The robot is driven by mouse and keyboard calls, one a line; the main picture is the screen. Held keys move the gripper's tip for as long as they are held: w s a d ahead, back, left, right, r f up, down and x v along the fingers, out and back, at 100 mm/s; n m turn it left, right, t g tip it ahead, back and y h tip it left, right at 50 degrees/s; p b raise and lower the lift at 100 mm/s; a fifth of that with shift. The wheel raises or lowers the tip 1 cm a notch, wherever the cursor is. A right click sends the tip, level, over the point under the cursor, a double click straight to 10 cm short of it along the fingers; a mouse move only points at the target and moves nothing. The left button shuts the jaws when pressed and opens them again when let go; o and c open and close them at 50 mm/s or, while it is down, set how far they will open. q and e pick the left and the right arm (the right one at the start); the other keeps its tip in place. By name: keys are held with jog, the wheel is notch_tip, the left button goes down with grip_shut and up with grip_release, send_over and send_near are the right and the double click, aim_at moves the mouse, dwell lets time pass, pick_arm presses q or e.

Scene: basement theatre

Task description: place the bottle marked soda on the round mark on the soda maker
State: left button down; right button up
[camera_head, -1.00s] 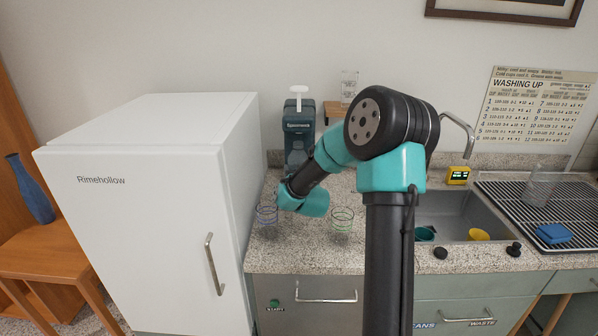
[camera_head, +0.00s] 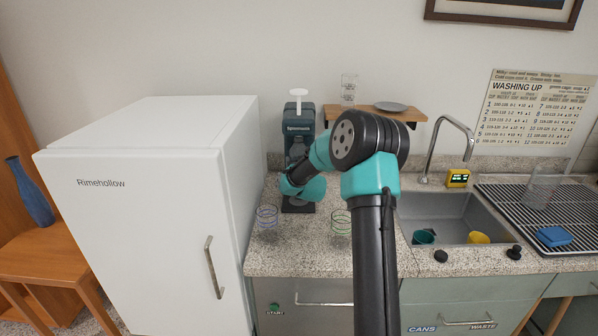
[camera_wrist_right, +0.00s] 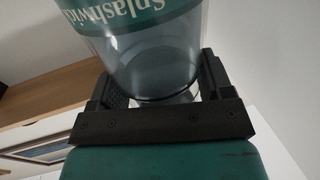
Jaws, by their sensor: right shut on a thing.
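The soda maker (camera_head: 299,125) is a dark teal upright machine with a white top piece, standing at the back of the counter beside the fridge. My right arm reaches to its lower front, and its wrist hides the middle of the machine and any round mark there. In the right wrist view my right gripper (camera_wrist_right: 158,82) is shut on a clear bottle (camera_wrist_right: 150,58) with a teal band reading "Splashwi…". The word soda does not show on it. In the head view the gripper's fingers and the bottle cannot be made out behind the wrist. My left gripper is not in view.
Two wire-like glasses, one blue-ringed (camera_head: 267,217) and one green-ringed (camera_head: 341,223), stand on the counter in front. The white fridge (camera_head: 150,200) borders the left. A wooden shelf (camera_head: 340,112) with glasses and a plate (camera_head: 382,106) hangs right of the machine. The sink (camera_head: 450,212) lies right.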

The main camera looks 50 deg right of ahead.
jog(key=shift+f, duration=1.85)
jog(key=o, duration=0.9)
jog(key=shift+f, duration=0.1)
jog(key=shift+r, duration=0.2)
jog(key=v, duration=1.2)
